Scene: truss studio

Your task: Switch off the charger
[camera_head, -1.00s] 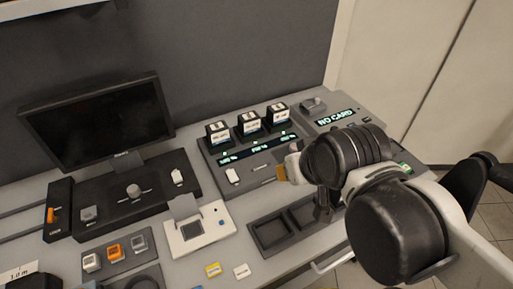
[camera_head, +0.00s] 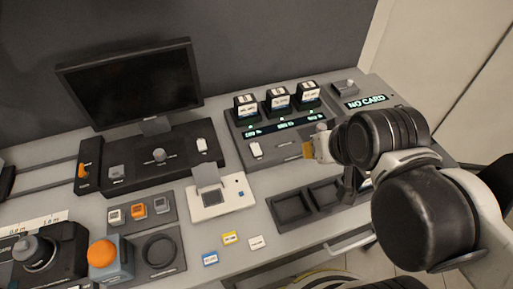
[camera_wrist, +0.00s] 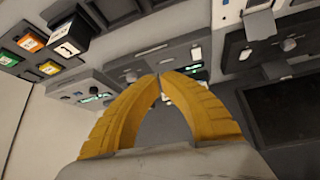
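The charger (camera_head: 238,140) is a dark unit at the back of the desk, right of the monitor. Three labelled batteries (camera_head: 278,100) stand in it, above a lit green display strip (camera_head: 285,129). A white switch (camera_head: 256,150) sits at the left of its front panel; its exact position is too small to tell. My gripper (camera_head: 306,150) is over the charger's front right part, right of that switch. In the wrist view its yellow fingers (camera_wrist: 158,78) meet at the tips with nothing between them. They hide part of the charger (camera_wrist: 135,66) there.
A unit reading NO CARD (camera_head: 366,102) stands right of the charger. Empty dark trays (camera_head: 292,207) lie in front. The monitor (camera_head: 130,83) and its console, a white device (camera_head: 218,200), and an orange-knobbed box (camera_head: 104,254) are left.

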